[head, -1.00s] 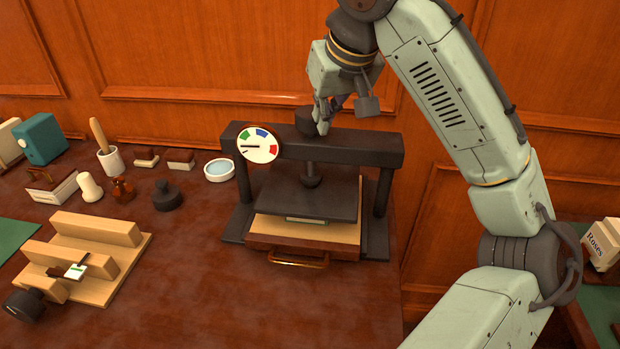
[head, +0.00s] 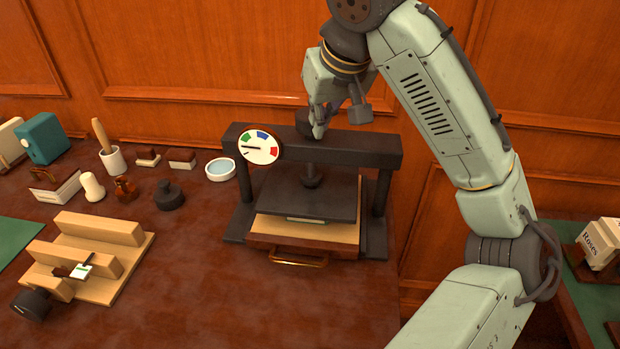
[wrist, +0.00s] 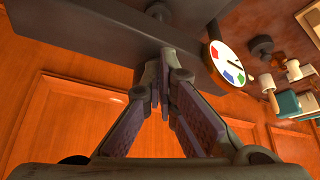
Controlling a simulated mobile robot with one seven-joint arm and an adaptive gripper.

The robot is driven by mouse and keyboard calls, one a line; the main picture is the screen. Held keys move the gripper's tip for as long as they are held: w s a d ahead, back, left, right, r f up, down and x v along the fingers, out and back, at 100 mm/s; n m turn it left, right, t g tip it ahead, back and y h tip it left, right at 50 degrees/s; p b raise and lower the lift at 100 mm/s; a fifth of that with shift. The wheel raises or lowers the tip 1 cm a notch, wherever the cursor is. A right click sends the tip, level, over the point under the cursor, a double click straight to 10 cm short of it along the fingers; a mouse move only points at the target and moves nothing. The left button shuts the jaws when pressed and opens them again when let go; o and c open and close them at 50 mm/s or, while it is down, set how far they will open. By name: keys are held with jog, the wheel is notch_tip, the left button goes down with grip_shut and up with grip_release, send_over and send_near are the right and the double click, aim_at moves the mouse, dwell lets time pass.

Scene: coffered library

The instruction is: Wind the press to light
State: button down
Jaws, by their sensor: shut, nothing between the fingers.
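The dark press stands on the table with its crossbeam (head: 345,147) on two posts. A round dial (head: 258,147) at the beam's left end has green, blue and red sectors; its needle points left, just below green. The dial also shows in the wrist view (wrist: 227,63). A dark knob (head: 304,119) tops the screw above the beam. The flat platen (head: 308,196) sits low over a pale board with a green-edged piece under it. My gripper (head: 318,131) is shut and empty, pointing down beside the knob's right side; I cannot tell whether it touches.
A drawer with a brass handle (head: 298,259) forms the press's base. Left are a wooden stepped rack (head: 98,228), a dark stamp (head: 169,195), a glass dish (head: 220,169) and several small tools. The panelled wall (head: 220,60) is close behind. The table's front middle is clear.

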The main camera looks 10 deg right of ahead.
jog(key=shift+s+f, duration=0.1)
jog(key=shift+s, duration=0.1)
notch_tip(320, 180, up, 6)
jog(key=shift+s, duration=0.15)
dwell(0.7)
dwell(0.5)
